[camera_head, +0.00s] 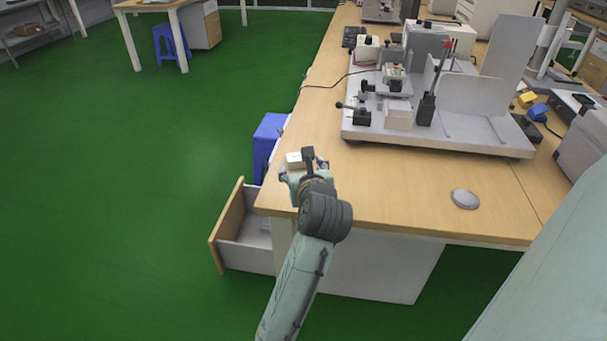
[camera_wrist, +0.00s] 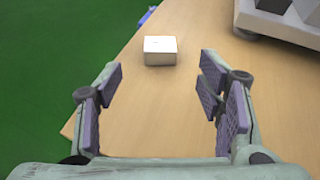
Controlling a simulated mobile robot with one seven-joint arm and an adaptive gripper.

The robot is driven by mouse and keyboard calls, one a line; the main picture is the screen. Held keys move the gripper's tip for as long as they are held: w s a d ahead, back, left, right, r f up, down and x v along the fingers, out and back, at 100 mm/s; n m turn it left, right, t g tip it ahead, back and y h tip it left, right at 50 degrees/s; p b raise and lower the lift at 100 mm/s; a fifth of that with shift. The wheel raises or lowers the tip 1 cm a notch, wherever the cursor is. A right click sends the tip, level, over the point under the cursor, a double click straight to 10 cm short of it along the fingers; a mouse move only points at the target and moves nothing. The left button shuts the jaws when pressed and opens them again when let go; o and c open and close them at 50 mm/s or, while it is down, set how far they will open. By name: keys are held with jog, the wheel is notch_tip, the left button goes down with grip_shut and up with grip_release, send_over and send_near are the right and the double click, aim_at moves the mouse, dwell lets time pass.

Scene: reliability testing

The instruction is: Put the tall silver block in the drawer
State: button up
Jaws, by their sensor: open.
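A pale silver-white block (camera_wrist: 160,50) stands on the wooden tabletop near its left edge, beyond my fingertips. In the head view the block (camera_head: 294,158) shows just past my gripper, which partly hides it. My gripper (camera_wrist: 161,86) is open and empty, with its two fingers spread wide and the block lying between their lines but farther off. In the head view my gripper (camera_head: 304,168) is over the near left corner of the table. The drawer (camera_head: 229,224) is pulled out to the left below the tabletop; its inside shows partly, with a small pale item in it.
A large grey machine fixture (camera_head: 440,137) stands on the table (camera_head: 395,190) behind and right of the block. A grey mouse-like disc (camera_head: 465,199) lies on the right. A blue stool (camera_head: 268,140) stands beside the table's left edge. The green floor left of the drawer is clear.

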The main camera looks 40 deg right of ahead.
jog(key=shift+v, duration=0.95)
